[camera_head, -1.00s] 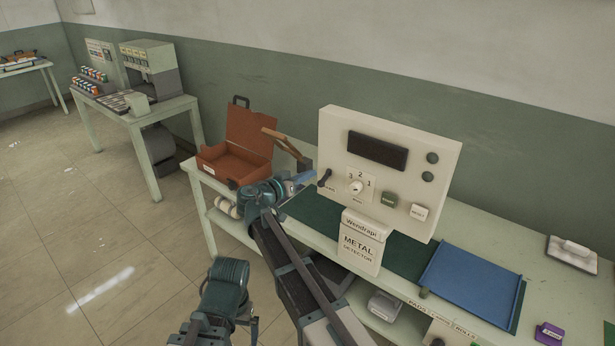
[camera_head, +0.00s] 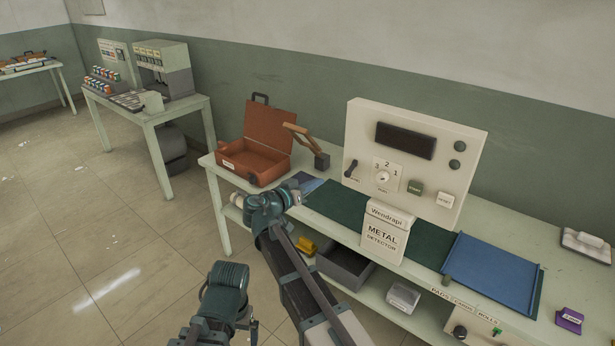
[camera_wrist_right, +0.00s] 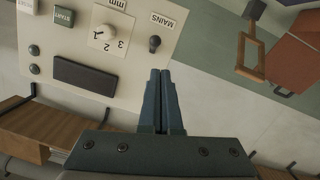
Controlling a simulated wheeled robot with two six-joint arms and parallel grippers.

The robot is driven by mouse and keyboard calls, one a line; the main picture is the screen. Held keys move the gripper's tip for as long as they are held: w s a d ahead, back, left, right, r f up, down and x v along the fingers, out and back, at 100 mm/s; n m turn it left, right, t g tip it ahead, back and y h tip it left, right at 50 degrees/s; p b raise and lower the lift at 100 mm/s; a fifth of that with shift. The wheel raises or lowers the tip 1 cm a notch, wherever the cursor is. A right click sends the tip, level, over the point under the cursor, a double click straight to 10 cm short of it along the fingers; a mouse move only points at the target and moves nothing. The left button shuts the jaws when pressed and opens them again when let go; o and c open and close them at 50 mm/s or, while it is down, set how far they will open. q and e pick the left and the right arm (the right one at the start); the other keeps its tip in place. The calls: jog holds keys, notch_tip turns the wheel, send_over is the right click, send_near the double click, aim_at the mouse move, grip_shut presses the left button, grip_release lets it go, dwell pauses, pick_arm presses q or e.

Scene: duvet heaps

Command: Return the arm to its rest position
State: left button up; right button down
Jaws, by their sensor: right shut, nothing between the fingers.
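My right arm rises from the bottom middle of the head view. Its gripper (camera_head: 294,191) is in front of the bench's left half, seen small and partly hidden by its own wrist. In the right wrist view, the two dark fingers (camera_wrist_right: 161,100) are pressed together with nothing between them. They point towards the beige metal detector panel (camera_head: 411,160), which appears upside down there (camera_wrist_right: 85,45), and they look apart from it. Another teal joint of mine (camera_head: 225,290) shows at the bottom of the head view. My left gripper does not show.
The bench (camera_head: 560,270) holds an open orange case (camera_head: 268,135), a wooden-handled paddle (camera_head: 304,138), a blue tray (camera_head: 493,275) and a purple block (camera_head: 569,320). A grey bin (camera_head: 345,266) sits on its lower shelf. Open floor (camera_head: 100,240) lies to the left.

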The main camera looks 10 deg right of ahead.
jog(key=s+d+f+n+g+y, duration=0.2)
jog(key=s+f+n+g+y, duration=0.4)
jog(key=s+f, duration=1)
jog(key=s+a+f+n+g+y, duration=0.2)
jog(key=s+a+n+y, duration=0.4)
jog(key=s+a, duration=0.9)
jog(key=shift+s+a+f+g, duration=0.2)
jog(key=shift+a+f+g, duration=0.2)
jog(key=shift+a+g, duration=0.55)
jog(key=shift+a+t, duration=0.25)
